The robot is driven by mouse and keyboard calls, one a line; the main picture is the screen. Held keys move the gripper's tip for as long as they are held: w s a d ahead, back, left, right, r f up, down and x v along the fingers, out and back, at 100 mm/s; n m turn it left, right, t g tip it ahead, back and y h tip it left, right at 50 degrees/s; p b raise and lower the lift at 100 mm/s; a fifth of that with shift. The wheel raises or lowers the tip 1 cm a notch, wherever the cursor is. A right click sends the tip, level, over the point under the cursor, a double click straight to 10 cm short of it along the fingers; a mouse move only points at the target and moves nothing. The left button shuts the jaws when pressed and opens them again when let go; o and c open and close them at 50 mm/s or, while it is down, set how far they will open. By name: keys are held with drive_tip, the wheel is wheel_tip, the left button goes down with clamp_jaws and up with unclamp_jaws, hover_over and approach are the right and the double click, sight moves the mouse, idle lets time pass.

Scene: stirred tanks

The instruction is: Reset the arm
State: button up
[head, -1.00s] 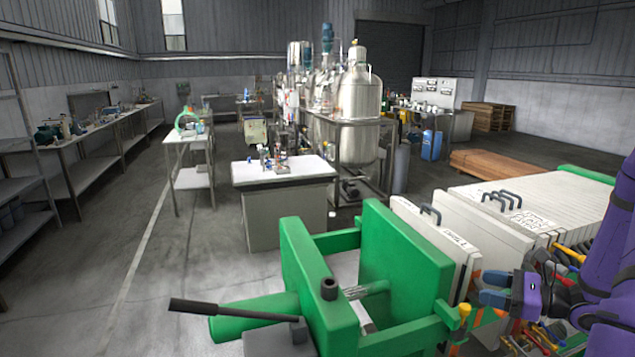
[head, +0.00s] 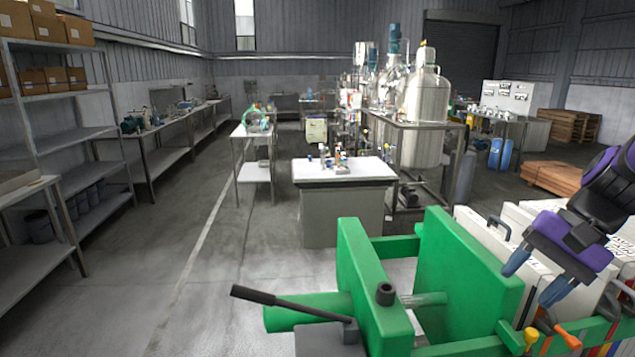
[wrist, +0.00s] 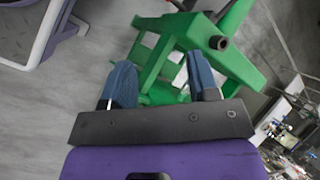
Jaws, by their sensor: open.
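My gripper (head: 537,278) is at the right of the head view, on my purple and black arm. Its two blue fingers are apart with nothing between them. It is above the white plates (head: 482,232) of the green filter press (head: 468,275), and I cannot tell the exact gap. In the wrist view my gripper (wrist: 163,80) is also open and empty, with the green press frame (wrist: 205,38) beyond the fingers.
A black lever (head: 290,312) sticks out left of the press. A white-topped bench (head: 343,170) and steel tanks (head: 425,105) stand behind it. Shelves (head: 75,135) line the left. The floor (head: 200,270) between is clear.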

drive_tip(key=s+a+r+n+t+h, duration=0.2)
drive_tip(key=s+r+n+t+h, duration=0.3)
drive_tip(key=r, duration=0.4)
drive_tip(key=s+n+h, duration=0.1)
drive_tip(key=s+n, duration=0.1)
drive_tip(key=shift+s+r+n, duration=0.15)
drive_tip(key=shift+r+n, duration=0.2)
drive_tip(key=shift+n, duration=0.05)
drive_tip(key=shift+a, duration=0.1)
drive_tip(key=shift+c, duration=0.5)
